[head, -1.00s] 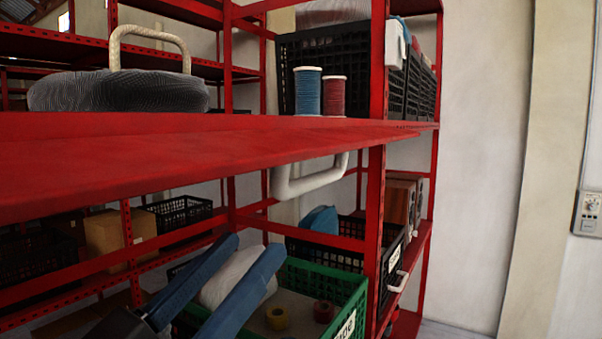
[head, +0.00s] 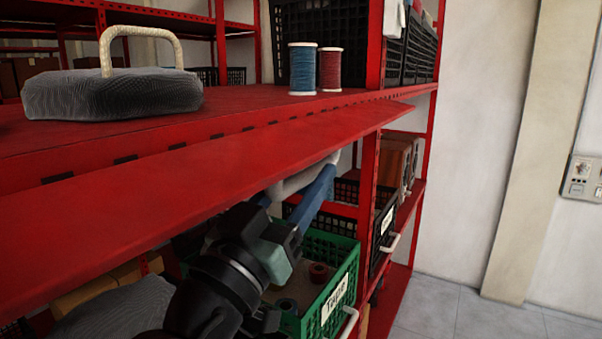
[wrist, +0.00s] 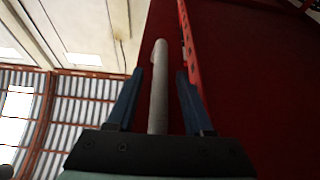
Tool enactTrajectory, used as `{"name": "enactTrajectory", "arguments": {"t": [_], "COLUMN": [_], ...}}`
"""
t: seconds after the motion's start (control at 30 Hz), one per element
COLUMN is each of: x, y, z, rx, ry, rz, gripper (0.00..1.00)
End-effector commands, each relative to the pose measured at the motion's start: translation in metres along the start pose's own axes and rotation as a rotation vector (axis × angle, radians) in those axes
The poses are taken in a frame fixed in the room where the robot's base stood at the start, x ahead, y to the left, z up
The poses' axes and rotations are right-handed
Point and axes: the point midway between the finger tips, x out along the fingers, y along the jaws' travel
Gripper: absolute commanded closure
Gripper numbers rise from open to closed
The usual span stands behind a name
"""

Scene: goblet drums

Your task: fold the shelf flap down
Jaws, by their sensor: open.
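The shelf flap (head: 215,180) is a long red panel along the front edge of the upper shelf, in the head view. It slopes outward and a little downward from a slotted hinge line. A whitish bar handle (head: 293,182) hangs under it, partly hidden by the flap. My gripper (head: 300,190), with blue fingers, is under the flap at this handle. In the wrist view the handle (wrist: 158,95) runs between the two open fingers of my gripper (wrist: 160,75), with gaps showing on both sides. The far fingertip is hidden in the head view.
On the upper shelf (head: 95,135) lie a grey cushion-like object with a looped handle (head: 115,95), and blue (head: 303,70) and red (head: 330,69) spools. A green labelled crate (head: 335,250) stands below, close to my gripper. The floor at right is clear.

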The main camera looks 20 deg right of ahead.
Motion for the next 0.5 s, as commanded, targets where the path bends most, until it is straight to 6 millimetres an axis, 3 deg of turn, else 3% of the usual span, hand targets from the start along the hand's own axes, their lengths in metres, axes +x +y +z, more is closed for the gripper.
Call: {"name": "enactTrajectory", "arguments": {"t": [0.07, 0.37, 0.5], "x": [-0.0002, -0.0004, -0.0004], "y": [0.0001, 0.0, 0.0], "z": [0.0001, -0.0001, -0.0001], "rx": [0.0, 0.0, 0.0], "ry": [0.0, 0.0, 0.0], "rz": [0.0, 0.0, 0.0], "gripper": [0.48, 1.0, 1.0]}}
